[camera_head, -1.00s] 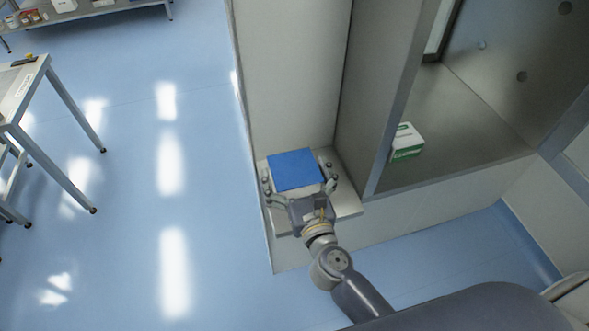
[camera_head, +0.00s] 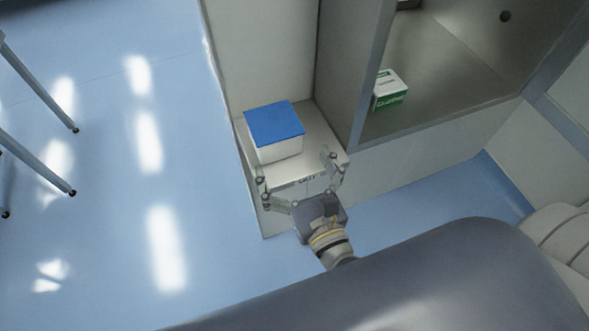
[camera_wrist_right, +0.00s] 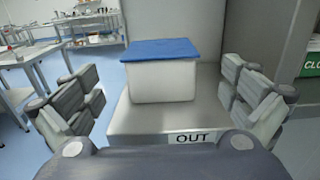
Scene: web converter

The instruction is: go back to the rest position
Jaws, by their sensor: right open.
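My right gripper (camera_head: 298,177) is open and empty in the head view, just in front of a metal ledge (camera_head: 322,150). A white box with a blue lid (camera_head: 274,123) stands upright on that ledge, apart from the fingers. In the right wrist view the box (camera_wrist_right: 162,82) stands ahead, between the two spread fingers but beyond them. The ledge there carries an "OUT" label (camera_wrist_right: 191,138). My left gripper is not in view.
A green and white box (camera_head: 390,90) sits in the metal recess right of the ledge. A cabinet wall (camera_head: 262,50) rises behind the ledge. Table legs (camera_head: 40,92) stand at the left. Blue floor (camera_head: 100,200) is free between them and the ledge.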

